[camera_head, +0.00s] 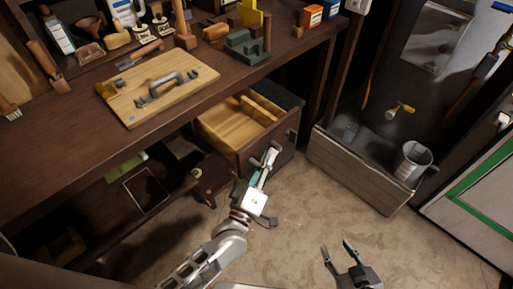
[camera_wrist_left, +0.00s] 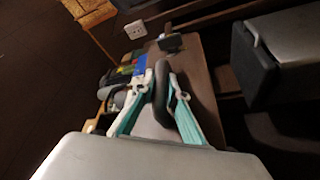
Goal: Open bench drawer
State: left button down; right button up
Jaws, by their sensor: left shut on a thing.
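The bench drawer (camera_head: 284,153) is pulled out from under the dark wooden bench (camera_head: 190,95). Its pale wooden inside (camera_head: 228,124) shows, with a wooden divider in it. My left gripper (camera_head: 268,162) is at the drawer front, shut on the dark drawer handle. In the left wrist view the handle (camera_wrist_left: 161,92) stands between the two teal-lined fingers of my left gripper (camera_wrist_left: 160,88). Part of the handle is hidden by the fingers. My right gripper (camera_head: 336,246) is apart from the drawer, low over the floor at the lower right, with its fingers spread and empty.
A cutting board (camera_head: 150,105) with a dark metal tool lies on the bench top, among several small tools and boxes. A low grey wooden bin (camera_head: 360,180) stands right of the drawer. A lower shelf (camera_head: 115,240) is at left. The floor (camera_head: 300,215) in front is clear.

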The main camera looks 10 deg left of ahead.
pick_arm(q)
jog(key=shift+s+d, duration=0.25)
jog(key=shift+d, duration=0.05)
jog(key=c, duration=2.3)
grip_release()
jog(key=v, duration=1.2)
